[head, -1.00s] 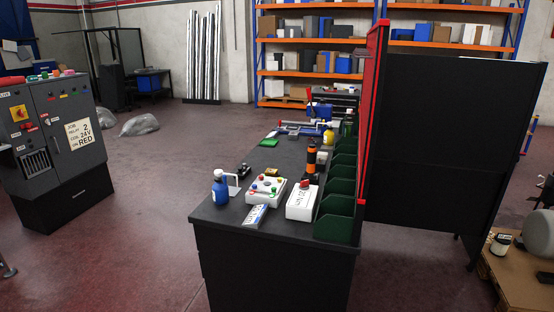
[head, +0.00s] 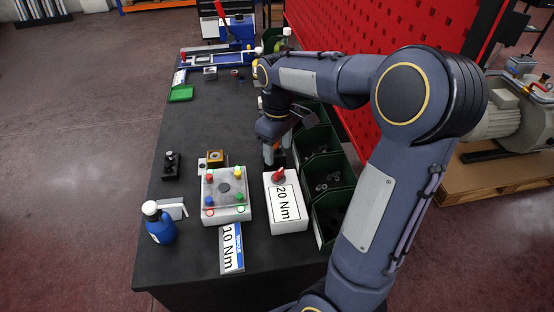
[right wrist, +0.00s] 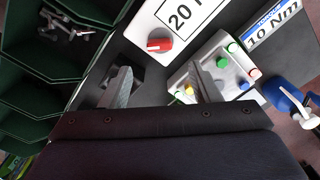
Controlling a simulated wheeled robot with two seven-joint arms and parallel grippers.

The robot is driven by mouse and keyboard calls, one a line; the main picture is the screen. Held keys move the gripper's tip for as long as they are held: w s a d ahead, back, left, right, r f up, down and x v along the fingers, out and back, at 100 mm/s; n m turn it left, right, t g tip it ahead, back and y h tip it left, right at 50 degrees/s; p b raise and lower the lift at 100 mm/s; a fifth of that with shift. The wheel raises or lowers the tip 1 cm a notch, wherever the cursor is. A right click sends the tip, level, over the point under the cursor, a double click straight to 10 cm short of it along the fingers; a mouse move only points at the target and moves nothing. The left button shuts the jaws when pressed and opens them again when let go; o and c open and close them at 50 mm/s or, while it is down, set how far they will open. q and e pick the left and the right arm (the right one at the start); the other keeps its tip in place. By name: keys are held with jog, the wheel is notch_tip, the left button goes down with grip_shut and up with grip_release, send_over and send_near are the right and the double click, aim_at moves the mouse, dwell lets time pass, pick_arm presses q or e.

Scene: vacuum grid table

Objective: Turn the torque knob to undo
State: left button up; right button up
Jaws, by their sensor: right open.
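The torque knob (head: 279,175) is a small red knob on top of a white box (head: 288,212) labelled "20 Nm", near the front right of the dark table. In the right wrist view the red knob (right wrist: 158,45) lies beyond the fingertips, roughly between them in line. My right gripper (head: 275,150) is open and empty, pointing down just behind the white box, apart from the knob. Its two spread fingers (right wrist: 160,88) show in the right wrist view. My left gripper is not in view.
Green bins (head: 330,172) with small parts line the table's right side. Left of the white box stand a pale block with coloured knobs (head: 226,208), a "10 Nm" plate (head: 232,248) and a blue bottle (head: 160,226). The table's left middle is clear.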

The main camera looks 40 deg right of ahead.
aim_at(279, 171)
notch_tip(279, 171, down, 8)
jog(key=shift+s+r, duration=0.15)
jog(key=shift+r, duration=0.05)
jog(key=c, duration=1)
